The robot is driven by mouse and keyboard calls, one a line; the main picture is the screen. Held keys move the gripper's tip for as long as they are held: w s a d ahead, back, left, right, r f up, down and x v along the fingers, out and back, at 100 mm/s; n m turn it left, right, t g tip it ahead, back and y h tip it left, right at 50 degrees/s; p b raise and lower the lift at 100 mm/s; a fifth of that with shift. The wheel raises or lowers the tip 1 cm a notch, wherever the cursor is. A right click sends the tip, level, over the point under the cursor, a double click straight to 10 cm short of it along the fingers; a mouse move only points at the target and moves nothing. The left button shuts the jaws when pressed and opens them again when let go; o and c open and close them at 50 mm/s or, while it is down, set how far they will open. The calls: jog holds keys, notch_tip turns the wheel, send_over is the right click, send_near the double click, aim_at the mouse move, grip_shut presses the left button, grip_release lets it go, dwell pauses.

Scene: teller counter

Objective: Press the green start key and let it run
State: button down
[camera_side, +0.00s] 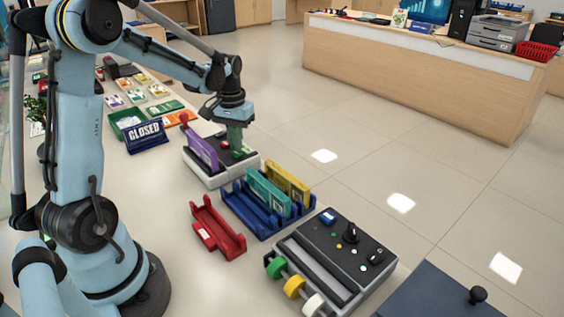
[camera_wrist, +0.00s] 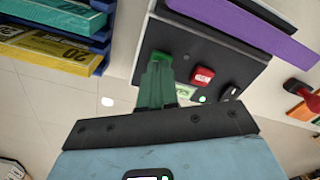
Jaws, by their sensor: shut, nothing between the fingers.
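The counting machine (camera_side: 213,180) is a light grey unit with a dark top, left of centre in the side view. A purple band or bundle (camera_side: 201,150) stands upright in it. In the wrist view its dark panel (camera_wrist: 200,48) carries a green key (camera_wrist: 161,56), a red key (camera_wrist: 203,75), a small lit display (camera_wrist: 186,90) and a black knob (camera_wrist: 229,93). My gripper (camera_side: 235,148) points down over the panel, its green fingers together and empty. In the wrist view the fingertips (camera_wrist: 158,66) are at the green key and partly cover it; I cannot tell whether they touch it.
A blue rack (camera_side: 238,213) holds teal and yellow bundles beside the machine. A red tray (camera_side: 217,229) lies in front. A second grey unit (camera_side: 335,255) with knobs stands at lower right. A CLOSED sign (camera_side: 146,136) and a green tray (camera_side: 127,118) stand at left.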

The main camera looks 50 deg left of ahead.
jog(key=shift+f, duration=0.5)
notch_tip(320, 180, up, 9)
dwell(1.3)
jog(key=shift+d, duration=0.1)
jog(key=s+d+m+t, duration=0.3)
jog(key=d, duration=0.6)
jog(key=s+d+f+m+t, duration=0.1)
jog(key=s+d+m+t, duration=0.2)
jog(key=d, duration=0.7)
jog(key=shift+s+d+t, duration=0.25)
jog(key=shift+s+t, duration=0.35)
jog(key=shift+s, duration=0.1)
jog(key=c, duration=1.8)
grip_release()
jog(key=shift+c, duration=0.2)
